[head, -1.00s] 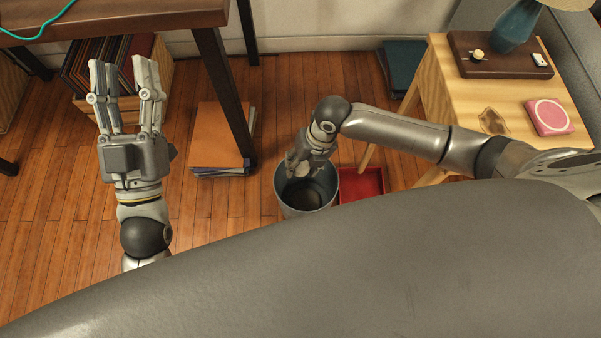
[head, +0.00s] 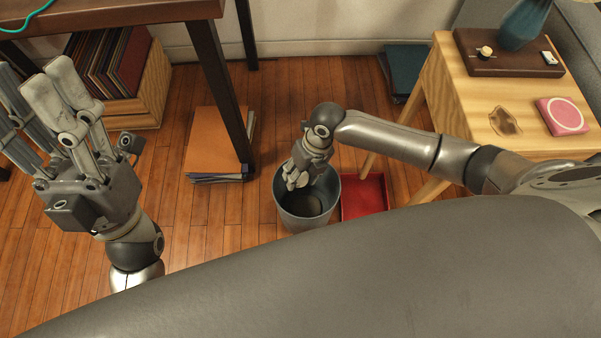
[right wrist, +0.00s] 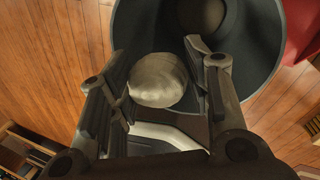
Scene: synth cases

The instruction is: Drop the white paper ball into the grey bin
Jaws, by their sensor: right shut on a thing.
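The white paper ball (right wrist: 158,80) is between the fingers of my right gripper (right wrist: 160,88) in the right wrist view. The gripper is shut on it and hangs over the mouth of the grey bin (right wrist: 245,45). In the head view, my right gripper (head: 297,181) is at the left inner side of the bin (head: 329,192), at about rim height. Only a small pale part of the ball (head: 304,180) shows there, the fingers hiding the rest. My left gripper (head: 38,95) is raised at the far left, fingers apart and empty.
A red tray (head: 364,200) lies on the floor against the bin's right side. A wooden side table (head: 470,100) stands at the right. A dark desk leg (head: 220,85) and an orange folder stack (head: 212,145) are left of the bin. Wooden floor (head: 210,240) is clear in front.

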